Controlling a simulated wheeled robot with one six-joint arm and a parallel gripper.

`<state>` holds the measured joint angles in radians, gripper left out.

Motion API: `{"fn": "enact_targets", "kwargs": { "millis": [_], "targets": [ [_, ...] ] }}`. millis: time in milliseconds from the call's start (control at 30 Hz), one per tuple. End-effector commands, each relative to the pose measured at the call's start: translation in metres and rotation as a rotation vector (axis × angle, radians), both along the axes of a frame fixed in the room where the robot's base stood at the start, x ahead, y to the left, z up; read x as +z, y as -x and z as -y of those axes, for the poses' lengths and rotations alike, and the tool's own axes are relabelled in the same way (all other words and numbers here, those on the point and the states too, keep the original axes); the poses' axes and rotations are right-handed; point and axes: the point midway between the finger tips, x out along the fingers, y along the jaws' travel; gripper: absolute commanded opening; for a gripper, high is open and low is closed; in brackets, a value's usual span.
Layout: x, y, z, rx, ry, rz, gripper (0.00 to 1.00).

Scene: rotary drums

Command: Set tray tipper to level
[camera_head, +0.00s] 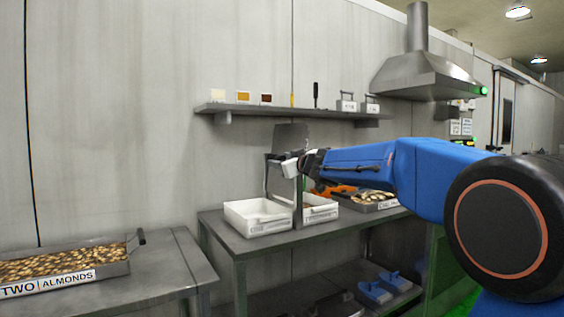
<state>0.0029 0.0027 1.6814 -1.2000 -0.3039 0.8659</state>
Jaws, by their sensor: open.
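My blue arm reaches in from the right, and my gripper (275,168) is at its far end, above and behind the white trays. It is open, small and partly hidden by its own wrist, and I see nothing held in it. A dark upright plate (291,136) stands just behind it against the wall; it may be part of the tray tipper, but I cannot tell. No clearly marked tipper or level setting shows. I cannot tell whether my gripper touches the plate.
A white tray (258,229) and a second one (320,213) stand on a grey table (240,246). A nut tray (386,205) and an orange item (335,189) are to their right. An almond tray (110,271) is at left. A wall shelf (290,111) hangs above.

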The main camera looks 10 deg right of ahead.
Motion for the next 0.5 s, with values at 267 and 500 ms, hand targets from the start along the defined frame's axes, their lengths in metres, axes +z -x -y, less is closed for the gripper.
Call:
{"fn": "enact_targets", "kwargs": {
  "millis": [267,500],
  "targets": [
    [0.0001,0.0002,0.0000,0.000,0.000,0.000,0.11],
    [-0.0004,0.0003,0.0001,0.000,0.002,0.001,0.00]
  ]
}}
